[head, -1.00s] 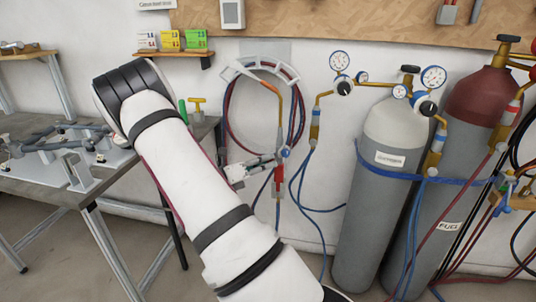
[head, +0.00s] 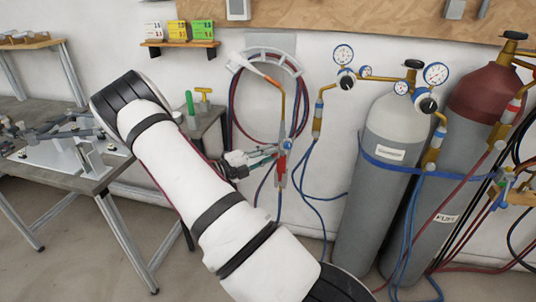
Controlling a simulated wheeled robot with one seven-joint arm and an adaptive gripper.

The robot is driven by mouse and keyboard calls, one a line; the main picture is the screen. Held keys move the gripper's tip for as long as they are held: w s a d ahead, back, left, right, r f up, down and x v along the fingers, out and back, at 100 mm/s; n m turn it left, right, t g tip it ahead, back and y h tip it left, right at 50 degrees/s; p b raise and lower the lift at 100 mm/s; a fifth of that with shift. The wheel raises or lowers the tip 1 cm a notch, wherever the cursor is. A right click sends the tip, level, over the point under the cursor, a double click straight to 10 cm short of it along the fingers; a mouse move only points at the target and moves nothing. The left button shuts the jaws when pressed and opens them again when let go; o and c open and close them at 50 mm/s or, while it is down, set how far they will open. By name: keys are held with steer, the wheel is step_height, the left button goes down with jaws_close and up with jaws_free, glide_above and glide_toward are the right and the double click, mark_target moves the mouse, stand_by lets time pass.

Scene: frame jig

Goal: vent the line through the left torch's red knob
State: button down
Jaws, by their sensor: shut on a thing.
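The left torch (head: 282,102) hangs on the wall below a white curved hose rack, its copper-coloured neck up and its hoses running down. Its red knob (head: 281,164) shows as a small red patch low on the torch, partly covered by my fingers. A small blue knob (head: 287,142) sits just above it. My gripper (head: 275,154) reaches in from the left and is shut at the red knob. The fingertips are small here, so the exact grip and the knob's turn cannot be read.
Two strapped gas cylinders with gauges stand to the right, a grey-white one (head: 378,190) and a red-topped one (head: 445,170). A second torch (head: 503,187) with hoses is at the far right. A metal workbench (head: 55,185) stands left. Blue hoses hang near my gripper.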

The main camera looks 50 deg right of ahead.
steer(key=shift+f+n, duration=0.1)
steer(key=shift+n, duration=1.1)
steer(key=c, duration=1.4)
jaws_free()
steer(key=shift+a, duration=0.1)
steer(key=v, duration=1.2)
